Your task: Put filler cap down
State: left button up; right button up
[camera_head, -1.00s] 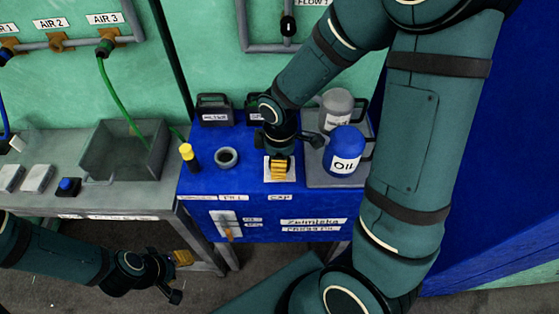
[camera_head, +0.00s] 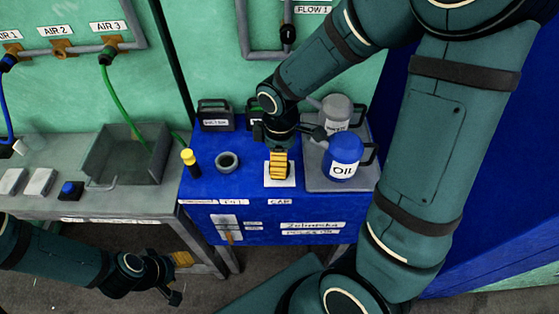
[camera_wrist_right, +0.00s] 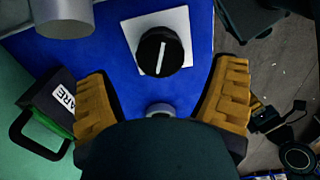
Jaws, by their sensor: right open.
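The filler cap (camera_wrist_right: 160,52) is a black round knob with a white line across its top. In the right wrist view it rests on a white square pad (camera_wrist_right: 186,22), which also shows in the head view (camera_head: 289,181). My right gripper (camera_wrist_right: 162,75) is open, its yellow fingers spread wide with the cap apart from both. In the head view the right gripper (camera_head: 279,169) hangs over the pad and hides the cap. My left gripper (camera_head: 180,277) is at the lower left, below the grey bench; its jaw state is unclear.
The blue table (camera_head: 215,188) also holds a round filler opening (camera_head: 227,162), a yellow-topped item (camera_head: 189,160) and dark containers (camera_head: 215,115) behind. A blue oil can (camera_head: 343,157) and a grey can (camera_head: 336,112) stand close right of the gripper. A grey bin (camera_head: 125,155) is left.

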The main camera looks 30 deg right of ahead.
notch_tip(320, 180, up, 8)
jog(key=p, duration=0.1)
jog(key=shift+p, duration=0.3)
jog(key=shift+s+f, duration=0.1)
jog(key=shift+f, duration=0.05)
